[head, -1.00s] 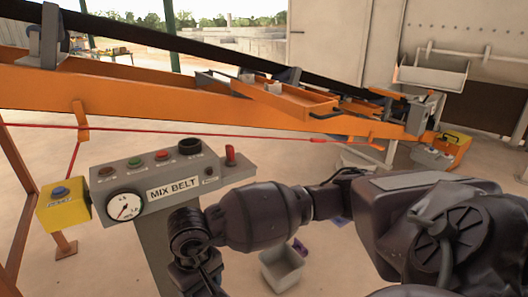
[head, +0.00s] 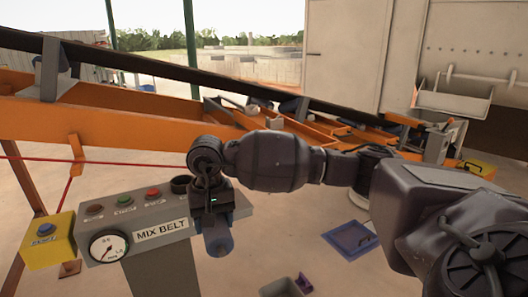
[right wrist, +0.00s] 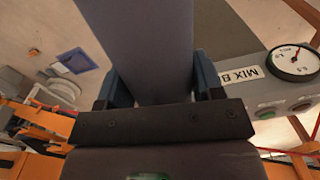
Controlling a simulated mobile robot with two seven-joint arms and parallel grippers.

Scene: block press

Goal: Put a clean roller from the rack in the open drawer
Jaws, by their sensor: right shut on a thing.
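My right gripper (head: 212,208) points down in front of the control panel, in the head view. It is shut on a blue-grey roller (head: 218,238), whose rounded end shows below the jaws. In the right wrist view the roller (right wrist: 158,45) runs away from the camera between the two blue fingers (right wrist: 160,88). An open orange tray (head: 318,128) sits on the conveyor frame; I cannot tell whether it is the drawer. I cannot pick out the rack. My left gripper is not in view.
The MIX BELT control panel (head: 120,218) stands close behind the roller, with a yellow box (head: 48,240) at its left. A red cord (head: 110,162) runs behind it. The orange conveyor (head: 120,125) crosses the back.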

